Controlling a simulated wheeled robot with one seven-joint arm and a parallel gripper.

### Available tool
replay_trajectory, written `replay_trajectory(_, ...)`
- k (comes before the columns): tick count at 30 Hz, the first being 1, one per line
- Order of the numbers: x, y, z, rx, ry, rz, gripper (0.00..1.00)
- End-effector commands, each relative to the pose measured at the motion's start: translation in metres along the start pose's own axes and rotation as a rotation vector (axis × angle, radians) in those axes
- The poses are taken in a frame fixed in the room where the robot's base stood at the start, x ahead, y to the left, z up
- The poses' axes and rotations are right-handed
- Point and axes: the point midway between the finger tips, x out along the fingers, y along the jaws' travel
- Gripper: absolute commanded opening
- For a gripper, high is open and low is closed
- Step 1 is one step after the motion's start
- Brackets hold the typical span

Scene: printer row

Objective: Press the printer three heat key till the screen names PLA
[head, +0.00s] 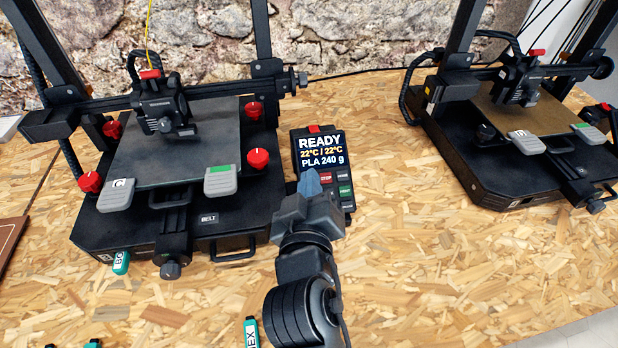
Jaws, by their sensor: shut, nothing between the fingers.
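The control panel (318,150) stands at the right of the left black printer (235,213). Its lit screen (319,152) reads READY, 22°C / 22°C and PLA 240 g. Below the screen are small keys: a red STOP key (326,179), a green key (345,190) and dark keys whose labels are too small to read. My gripper (309,178) is shut and empty, its blue-grey tips over the panel's lower left. It hides the keys there, and I cannot tell which is the heat key or whether the tips touch one. The printer's number is unclear.
A second printer (480,160) stands at the right, with bare wood tabletop (430,270) between and in front. Grey clips (220,181) and red knobs (258,158) sit around the left printer's bed. A teal-handled tool (250,332) lies near the front edge.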

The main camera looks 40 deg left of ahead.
Motion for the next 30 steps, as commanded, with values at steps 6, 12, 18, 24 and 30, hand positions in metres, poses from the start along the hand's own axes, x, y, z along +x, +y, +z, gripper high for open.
replay_trajectory(6, 0.0021, -0.0018, 0.0023, 0.000, 0.000, 0.000, 0.00)
replay_trajectory(12, 0.0059, -0.0048, 0.0049, 0.000, 0.000, 0.000, 0.00)
replay_trajectory(18, 0.0058, -0.0043, 0.0041, 0.000, 0.000, 0.000, 0.00)
replay_trajectory(24, 0.0062, -0.0047, 0.0046, 0.000, 0.000, 0.000, 0.00)
replay_trajectory(30, 0.0077, -0.0058, 0.0059, 0.000, 0.000, 0.000, 0.00)
